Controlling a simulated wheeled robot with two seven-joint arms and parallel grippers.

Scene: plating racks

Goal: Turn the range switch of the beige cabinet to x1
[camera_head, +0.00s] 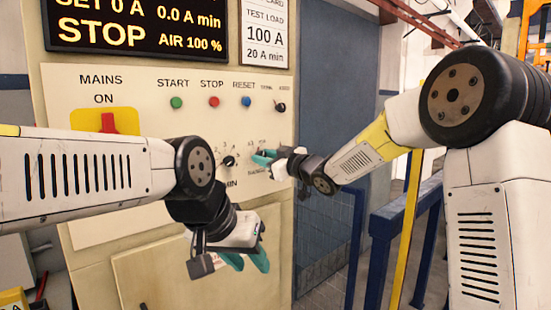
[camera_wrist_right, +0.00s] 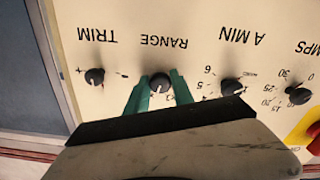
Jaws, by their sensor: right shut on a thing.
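The beige cabinet (camera_head: 262,95) fills the left and middle of the head view. Its range switch (camera_wrist_right: 160,83), a small black knob under the RANGE label, shows upside down in the right wrist view. My right gripper (camera_wrist_right: 158,88) is shut on this switch, with one teal finger on each side of it. In the head view my right gripper (camera_head: 263,158) is at the panel and hides the switch. The fingers partly cover the range markings, and I cannot tell the setting. My left gripper (camera_head: 247,260) hangs lower, in front of the cabinet, empty, its teal fingers apart.
The A MIN knob (camera_wrist_right: 232,87) and the TRIM knob (camera_wrist_right: 95,76) flank the range switch closely. A red mains switch (camera_head: 107,122) and the start, stop and reset buttons sit higher. Blue rails (camera_head: 384,225) stand right of the cabinet.

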